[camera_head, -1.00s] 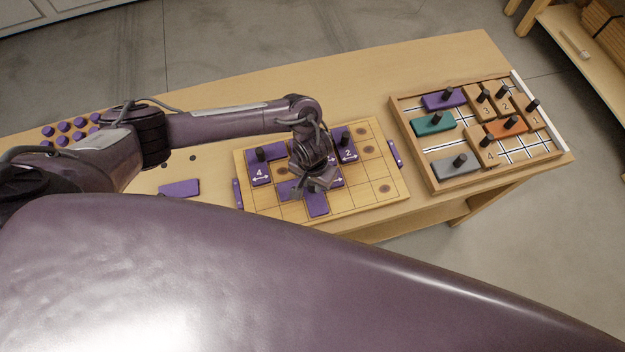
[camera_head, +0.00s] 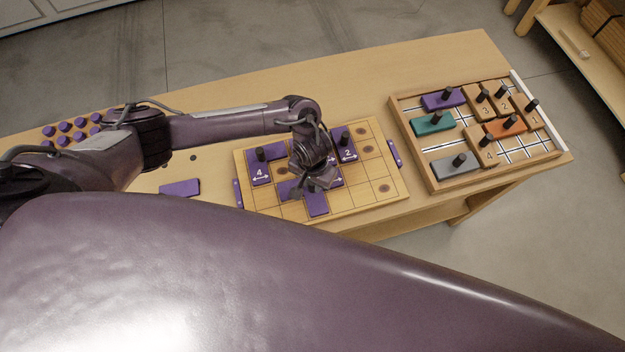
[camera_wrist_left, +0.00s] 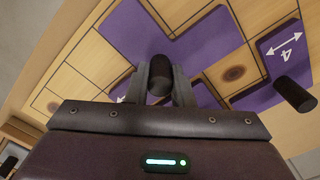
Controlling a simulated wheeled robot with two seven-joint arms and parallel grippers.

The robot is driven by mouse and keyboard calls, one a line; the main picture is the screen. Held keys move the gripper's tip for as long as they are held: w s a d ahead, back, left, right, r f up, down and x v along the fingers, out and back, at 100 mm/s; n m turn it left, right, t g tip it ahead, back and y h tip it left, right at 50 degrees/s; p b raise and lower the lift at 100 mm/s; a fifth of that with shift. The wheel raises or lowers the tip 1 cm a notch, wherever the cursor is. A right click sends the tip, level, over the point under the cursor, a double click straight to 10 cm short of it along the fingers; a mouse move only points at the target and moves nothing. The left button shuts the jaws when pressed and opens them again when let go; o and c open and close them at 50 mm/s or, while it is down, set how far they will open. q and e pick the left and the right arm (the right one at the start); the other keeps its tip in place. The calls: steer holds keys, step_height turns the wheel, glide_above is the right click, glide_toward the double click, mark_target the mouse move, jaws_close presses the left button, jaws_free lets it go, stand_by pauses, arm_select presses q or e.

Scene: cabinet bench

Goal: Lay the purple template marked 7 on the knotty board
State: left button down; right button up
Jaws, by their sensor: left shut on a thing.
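The knotty board (camera_head: 350,203) lies on the bench, a light wooden panel with grid lines and dark knots; it also fills much of the left wrist view (camera_wrist_left: 270,15). My left gripper (camera_head: 312,187) is over its middle, shut on the black knob (camera_wrist_left: 161,77) of a purple template (camera_head: 318,206). This template shows as a large angular purple shape in the left wrist view (camera_wrist_left: 130,35). It is at the board surface; I cannot tell whether it touches. Its number is hidden. My right gripper is not in view.
Purple templates marked 4 (camera_head: 259,173) and 2 (camera_head: 347,151) stand on the board with upright knobs. Purple blocks (camera_head: 394,152) sit at the board's sides. A purple plate (camera_head: 180,188) lies at left. A tray (camera_head: 433,185) of knobbed blocks stands at right.

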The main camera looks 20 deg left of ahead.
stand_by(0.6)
arm_select(q)
steer(key=c, duration=0.8)
jaws_free()
steer(key=shift+r+p, duration=0.95)
steer(key=shift+r, duration=3)
